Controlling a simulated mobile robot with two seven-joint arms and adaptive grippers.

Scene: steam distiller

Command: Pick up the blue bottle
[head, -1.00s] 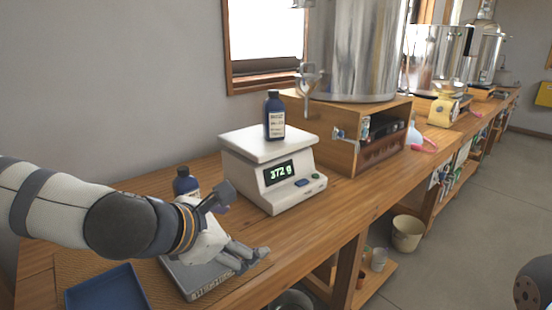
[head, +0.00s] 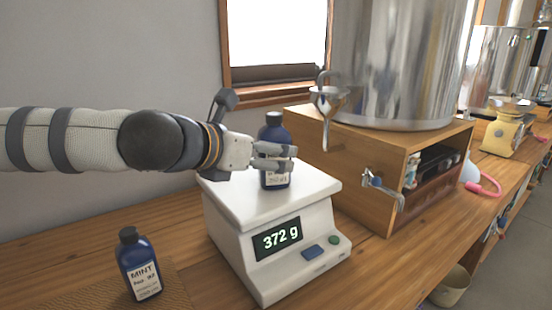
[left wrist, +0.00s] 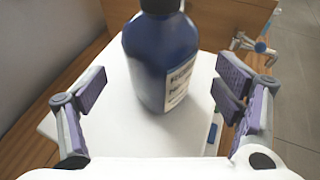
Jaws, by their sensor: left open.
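A blue bottle (head: 274,133) with a dark cap and a pale label stands upright on the white scale (head: 240,218), whose display reads 372 g. My left gripper (head: 290,158) is at the bottle, its fingers partly covering the label in the head view. In the left wrist view the bottle (left wrist: 162,62) stands ahead between the open, purple-padded fingers (left wrist: 160,95), with gaps on both sides. My right gripper is not in view.
A wooden box (head: 391,152) with a tap stands right of the scale and carries a large steel vessel (head: 408,60). A yellow scale (head: 500,135) is further right.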

